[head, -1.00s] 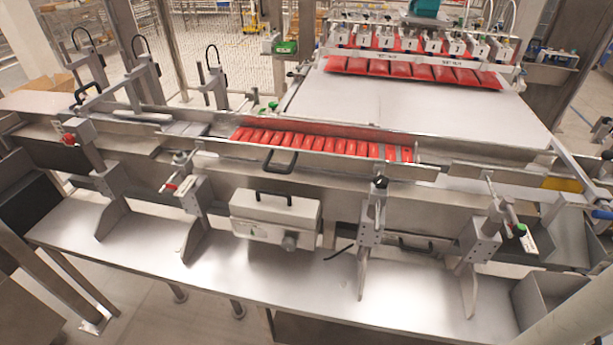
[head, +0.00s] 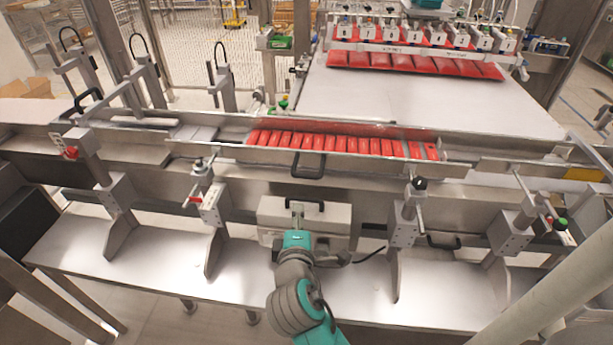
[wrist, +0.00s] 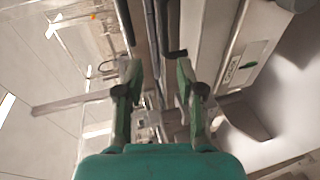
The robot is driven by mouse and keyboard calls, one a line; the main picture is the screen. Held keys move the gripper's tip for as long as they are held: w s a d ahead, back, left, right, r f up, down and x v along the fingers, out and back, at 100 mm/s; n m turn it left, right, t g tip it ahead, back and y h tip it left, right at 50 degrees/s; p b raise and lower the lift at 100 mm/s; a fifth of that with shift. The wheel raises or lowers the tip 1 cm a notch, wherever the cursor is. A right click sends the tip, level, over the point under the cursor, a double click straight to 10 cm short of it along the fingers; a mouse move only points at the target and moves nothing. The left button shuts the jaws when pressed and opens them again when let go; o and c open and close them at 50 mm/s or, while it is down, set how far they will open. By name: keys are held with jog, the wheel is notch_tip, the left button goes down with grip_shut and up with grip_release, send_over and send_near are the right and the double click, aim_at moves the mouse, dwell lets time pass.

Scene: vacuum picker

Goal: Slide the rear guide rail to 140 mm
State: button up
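The rear guide rail (head: 420,134) appears as the long metal rail along the far side of a row of red packs (head: 340,144). A front rail with a black loop handle (head: 308,166) runs along the near side. My gripper (head: 298,212) is in front of the grey box (head: 335,217) below the front rail, apart from the rear rail. In the wrist view my gripper (wrist: 158,68) has its two fingers spread, with nothing clearly held between them. Narrow dark bars pass beyond the fingers. No millimetre scale can be read.
Clamp posts with levers stand along the near side, one left (head: 213,203) and one right (head: 408,215) of my arm. A steel shelf (head: 150,255) lies below. The picker head (head: 420,40) holds red packs over a pale belt (head: 430,100) behind.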

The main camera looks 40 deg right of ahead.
jog(key=g+h, duration=0.1)
jog(key=h, duration=0.1)
send_near(306, 177)
jog(key=shift+m, duration=0.4)
jog(key=x, duration=1)
jog(key=shift+w+d+f, duration=0.15)
jog(key=shift+d, duration=0.15)
grip_shut()
